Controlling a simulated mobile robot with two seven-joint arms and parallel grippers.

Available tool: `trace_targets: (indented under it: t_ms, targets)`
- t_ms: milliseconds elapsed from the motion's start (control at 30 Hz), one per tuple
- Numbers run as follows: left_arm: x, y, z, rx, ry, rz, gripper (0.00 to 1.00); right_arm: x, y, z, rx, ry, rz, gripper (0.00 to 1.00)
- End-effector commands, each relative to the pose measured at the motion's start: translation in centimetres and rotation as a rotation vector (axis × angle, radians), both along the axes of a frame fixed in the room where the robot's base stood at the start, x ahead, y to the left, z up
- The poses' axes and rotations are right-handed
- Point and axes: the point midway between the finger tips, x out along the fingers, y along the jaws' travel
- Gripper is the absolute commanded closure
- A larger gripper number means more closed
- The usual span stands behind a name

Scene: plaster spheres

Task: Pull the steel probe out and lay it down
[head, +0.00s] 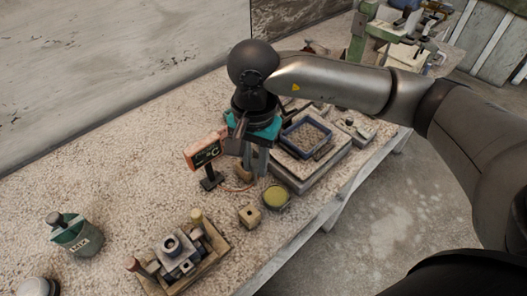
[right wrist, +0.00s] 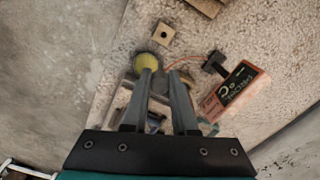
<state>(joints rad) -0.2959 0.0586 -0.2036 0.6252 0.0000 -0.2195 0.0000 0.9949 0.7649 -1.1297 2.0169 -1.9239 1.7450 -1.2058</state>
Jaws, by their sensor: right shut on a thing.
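My right gripper (head: 254,168) points down over the bench beside the orange meter (head: 205,151). Its two grey fingers also show in the right wrist view (right wrist: 163,73), with a narrow gap between the tips. They are shut on what seems to be the steel probe; the fingers hide most of it. A thin orange cable (right wrist: 184,61) runs from the meter, seen there on its black stand (right wrist: 235,88), toward the fingertips. I cannot tell whether the probe's lower end is still in anything. My left gripper is not in view.
A blue tray of grit (head: 306,137) is at the right. Bare bench lies between.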

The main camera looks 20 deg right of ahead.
Motion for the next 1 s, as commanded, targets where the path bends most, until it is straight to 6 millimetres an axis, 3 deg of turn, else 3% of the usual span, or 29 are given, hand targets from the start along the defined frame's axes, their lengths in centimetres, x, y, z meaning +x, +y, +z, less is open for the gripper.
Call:
trace_targets:
  t_ms: [200,1000]
  targets:
    - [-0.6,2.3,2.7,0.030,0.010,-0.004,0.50,0.4,0.8,-0.3,0.000,0.009,-0.329,1.00]
    - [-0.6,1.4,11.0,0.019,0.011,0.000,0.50,-0.2,2.8,-3.5,-0.010,0.018,-1.488,1.00]
